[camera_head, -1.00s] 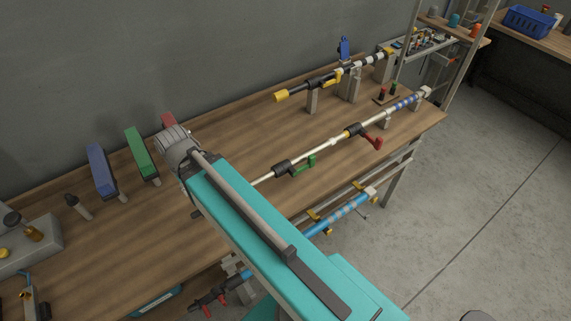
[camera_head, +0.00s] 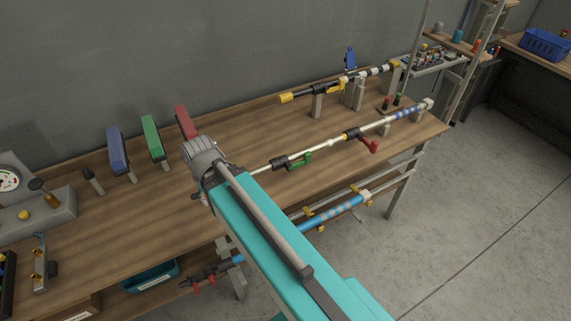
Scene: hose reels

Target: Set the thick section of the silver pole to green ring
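The silver pole (camera_head: 325,146) runs slantwise above the wooden table, its near left end hidden behind my arm. It has a black collar with a green lever (camera_head: 302,160) and, farther right, a black collar with a red lever (camera_head: 370,144). Beyond the red lever the pole continues to a section with blue bands (camera_head: 408,112) and a pale end piece at the far right. I cannot make out a green ring on it. My teal arm with its grey joint covers the pole's near end. My gripper's fingers do not show.
A black pole with yellow parts (camera_head: 303,95) rests on grey stands behind. Blue (camera_head: 117,150), green (camera_head: 151,137) and red (camera_head: 185,122) blocks stand along the wall. A blue pole (camera_head: 335,213) hangs below the front edge. Bare table (camera_head: 240,128) lies behind the silver pole.

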